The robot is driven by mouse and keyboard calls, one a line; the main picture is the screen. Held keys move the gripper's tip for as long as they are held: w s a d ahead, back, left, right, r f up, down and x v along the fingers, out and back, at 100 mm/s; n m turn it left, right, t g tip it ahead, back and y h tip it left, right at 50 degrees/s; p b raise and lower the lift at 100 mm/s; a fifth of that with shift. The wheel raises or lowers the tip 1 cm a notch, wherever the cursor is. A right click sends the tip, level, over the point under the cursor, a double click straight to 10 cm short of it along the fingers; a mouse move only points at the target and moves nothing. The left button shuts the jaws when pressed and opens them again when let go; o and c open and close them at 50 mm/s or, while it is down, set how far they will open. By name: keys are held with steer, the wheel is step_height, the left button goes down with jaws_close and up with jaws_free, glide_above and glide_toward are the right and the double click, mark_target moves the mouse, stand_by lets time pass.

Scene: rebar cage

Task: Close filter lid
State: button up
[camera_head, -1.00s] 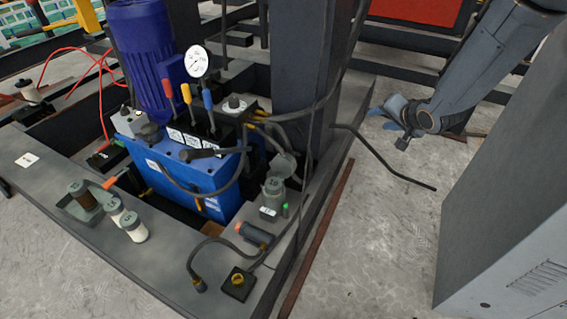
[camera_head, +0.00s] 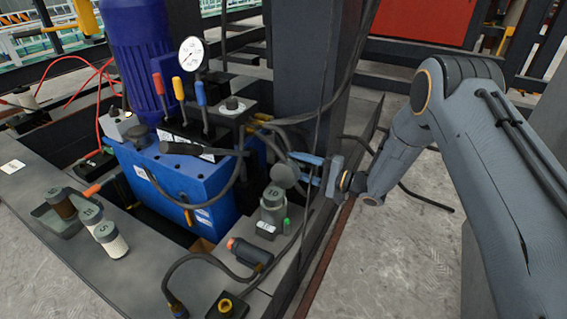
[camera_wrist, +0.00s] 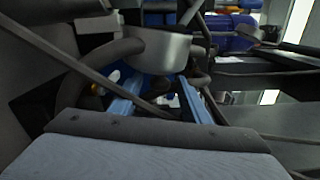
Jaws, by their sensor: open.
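The filter (camera_head: 271,209) is a grey canister marked 10 at the right front of the blue power unit. Its round grey lid (camera_head: 284,175) stands raised and tilted open above and behind the canister. My gripper (camera_head: 303,169) is at the lid's right side, its two blue fingers apart and pointing left toward it. In the wrist view a rounded grey metal part (camera_wrist: 158,52), which looks like the lid, lies ahead of and above the fingers. My gripper (camera_wrist: 160,95) is open with nothing clearly between the fingers. I cannot tell whether a finger touches the lid.
The blue tank (camera_head: 185,185) with its levers and gauge (camera_head: 191,53) stands left of the filter. A dark post (camera_head: 305,75) rises behind, with hoses close to my gripper.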

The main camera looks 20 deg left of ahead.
steer(key=shift+w+a+b, duration=0.15)
steer(key=shift+a+b, duration=0.1)
steer(key=shift+a, duration=1)
steer(key=shift+w+a+b, duration=0.1)
steer(key=shift+a+b, duration=0.1)
steer(key=shift+a, duration=1.05)
jaws_close()
